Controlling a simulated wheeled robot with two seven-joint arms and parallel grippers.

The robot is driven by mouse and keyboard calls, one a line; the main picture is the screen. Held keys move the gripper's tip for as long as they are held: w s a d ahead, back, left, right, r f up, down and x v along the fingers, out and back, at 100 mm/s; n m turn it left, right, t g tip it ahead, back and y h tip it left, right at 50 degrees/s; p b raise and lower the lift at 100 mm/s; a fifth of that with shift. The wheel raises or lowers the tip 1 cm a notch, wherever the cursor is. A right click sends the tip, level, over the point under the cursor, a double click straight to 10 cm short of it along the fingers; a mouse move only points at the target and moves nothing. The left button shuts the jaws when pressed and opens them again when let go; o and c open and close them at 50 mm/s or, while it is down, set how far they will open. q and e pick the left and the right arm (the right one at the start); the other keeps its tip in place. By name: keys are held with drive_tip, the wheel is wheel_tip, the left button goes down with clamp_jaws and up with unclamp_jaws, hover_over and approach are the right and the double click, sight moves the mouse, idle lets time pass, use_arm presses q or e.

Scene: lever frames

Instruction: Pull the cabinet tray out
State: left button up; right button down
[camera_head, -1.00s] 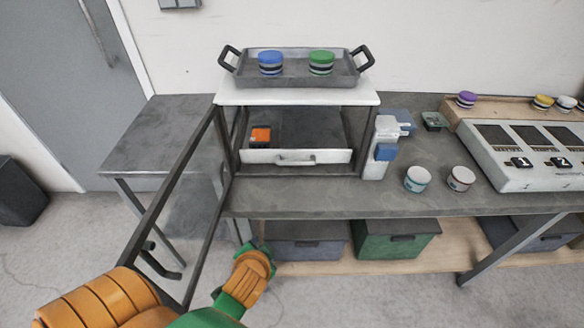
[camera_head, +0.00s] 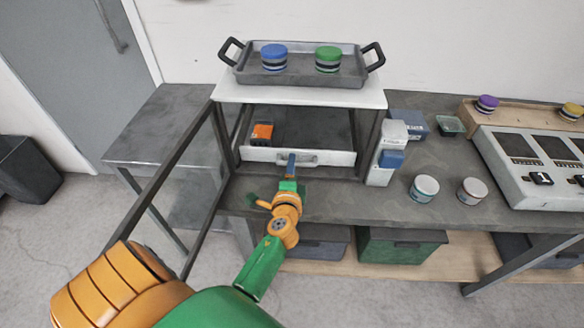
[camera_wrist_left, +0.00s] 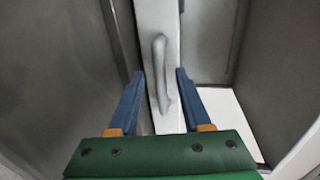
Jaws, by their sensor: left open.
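The cabinet tray (camera_head: 253,154) is a drawer with a white front and a grey handle (camera_head: 310,158), inside the small cabinet on the bench. In the left wrist view the open blue fingers (camera_wrist_left: 155,95) stand on either side of the handle (camera_wrist_left: 161,75), with gaps between; I cannot tell if the tips touch the tray front. My right gripper is not in view.
The cabinet's framed door (camera_head: 170,185) stands swung open at the left, beside my left arm. A metal tray (camera_head: 300,78) with blue and green pucks sits on top.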

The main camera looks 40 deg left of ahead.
use_arm(q)
drive_tip(key=shift+d, duration=0.1)
drive_tip(key=shift+c, duration=0.6)
clamp_jaws()
idle(0.6)
